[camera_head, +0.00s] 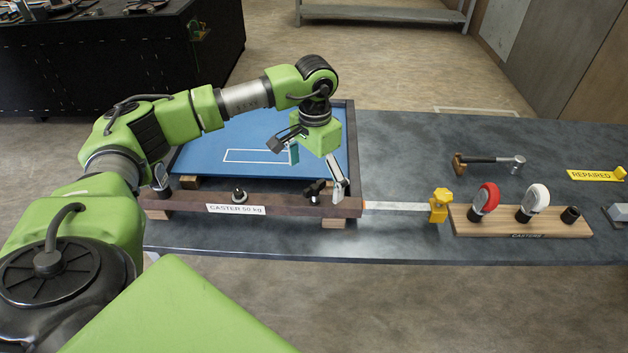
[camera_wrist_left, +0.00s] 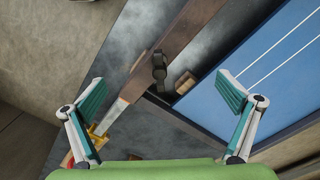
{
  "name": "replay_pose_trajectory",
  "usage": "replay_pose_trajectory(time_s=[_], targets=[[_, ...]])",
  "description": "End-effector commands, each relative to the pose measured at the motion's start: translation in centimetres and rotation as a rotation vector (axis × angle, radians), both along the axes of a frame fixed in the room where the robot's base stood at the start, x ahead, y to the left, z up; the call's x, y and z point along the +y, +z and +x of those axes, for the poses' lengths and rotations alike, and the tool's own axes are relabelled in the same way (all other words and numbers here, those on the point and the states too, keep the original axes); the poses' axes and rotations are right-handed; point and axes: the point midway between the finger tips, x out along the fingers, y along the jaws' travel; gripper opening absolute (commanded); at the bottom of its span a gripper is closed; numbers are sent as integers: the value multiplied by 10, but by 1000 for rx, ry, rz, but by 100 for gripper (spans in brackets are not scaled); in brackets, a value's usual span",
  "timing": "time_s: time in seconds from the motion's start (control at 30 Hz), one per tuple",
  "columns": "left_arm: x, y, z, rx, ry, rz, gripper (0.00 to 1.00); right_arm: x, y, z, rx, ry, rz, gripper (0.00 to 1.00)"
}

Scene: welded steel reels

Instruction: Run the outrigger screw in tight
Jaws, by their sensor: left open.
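A black hand screw (camera_head: 314,192) stands on the right end of the brown steel beam (camera_head: 284,205), where the flat silver outrigger bar (camera_head: 398,206) comes out. In the left wrist view the dark screw (camera_wrist_left: 159,68) shows between the spread fingers, beyond their tips. The bar ends in a yellow block with a knob (camera_head: 439,205). My left gripper (camera_head: 312,160) is open and empty, above and close to the screw, with one finger near it in the head view. I cannot tell whether that finger touches it. The screw's thread is hidden. My right gripper is not in view.
A blue panel (camera_head: 225,158) in a frame lies behind the beam. The table behind the bar is clear.

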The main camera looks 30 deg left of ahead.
Motion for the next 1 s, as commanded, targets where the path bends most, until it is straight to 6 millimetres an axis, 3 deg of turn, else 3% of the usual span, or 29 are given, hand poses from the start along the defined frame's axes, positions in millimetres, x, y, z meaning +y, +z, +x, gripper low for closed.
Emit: replay_pose_trajectory(time_s=[0.5,1.0], targets=[[0,53,0,0,0,0,100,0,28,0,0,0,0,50],[0,54,0,0,0,0,100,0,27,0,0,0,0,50]])
